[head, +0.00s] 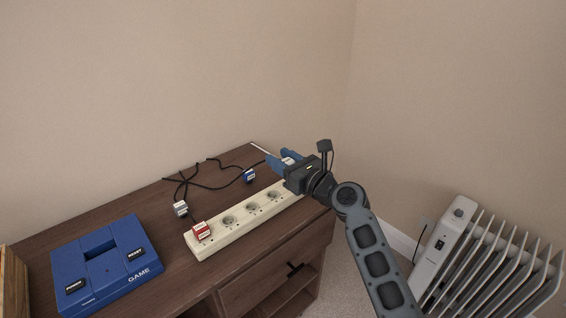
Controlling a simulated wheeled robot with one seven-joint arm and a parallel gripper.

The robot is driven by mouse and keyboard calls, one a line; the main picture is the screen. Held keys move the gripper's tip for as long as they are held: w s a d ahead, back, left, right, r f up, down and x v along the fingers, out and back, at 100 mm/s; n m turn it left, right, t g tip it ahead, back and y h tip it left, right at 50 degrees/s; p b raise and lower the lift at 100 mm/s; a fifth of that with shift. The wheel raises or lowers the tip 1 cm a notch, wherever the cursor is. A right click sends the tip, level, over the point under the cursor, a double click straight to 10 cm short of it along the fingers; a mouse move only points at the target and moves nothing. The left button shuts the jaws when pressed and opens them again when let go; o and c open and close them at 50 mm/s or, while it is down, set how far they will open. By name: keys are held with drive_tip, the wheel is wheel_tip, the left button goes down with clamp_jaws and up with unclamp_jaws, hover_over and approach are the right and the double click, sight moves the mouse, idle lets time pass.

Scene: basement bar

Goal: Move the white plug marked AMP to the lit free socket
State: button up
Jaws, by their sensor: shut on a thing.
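My gripper (280,161) is shut on a small white plug (289,160), above the far right end of the power strip. Its blue fingers hide most of the plug, and no marking on it can be read. The cream power strip (226,239) lies along the desk. Its bare sockets include one at the left (228,220), one in the middle (253,207) and one further right (273,195). I cannot tell which socket is lit. Another white plug (180,208) stands behind the strip's left end; its marking is too small to read.
A red plug (202,231) sits at the strip's left end. A blue plug (249,176) is behind the strip among black cables (208,186). A blue game console (106,264) takes up the left of the wooden desk (150,204). A white radiator (445,245) stands at right.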

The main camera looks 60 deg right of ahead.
hover_over(269, 192)
drive_tip(key=f, duration=0.1)
wheel_tip(269, 192, down, 6)
drive_tip(key=b, duration=0.5)
drive_tip(key=shift+w+f+b, duration=0.1)
drive_tip(key=shift+b, duration=0.3)
drive_tip(key=shift+f+b, duration=0.45)
drive_tip(key=shift+f, duration=0.25)
drive_tip(key=shift+f, duration=0.6)
idle(1.6)
drive_tip(key=o, duration=1.1)
drive_tip(key=shift+v, duration=3.9)
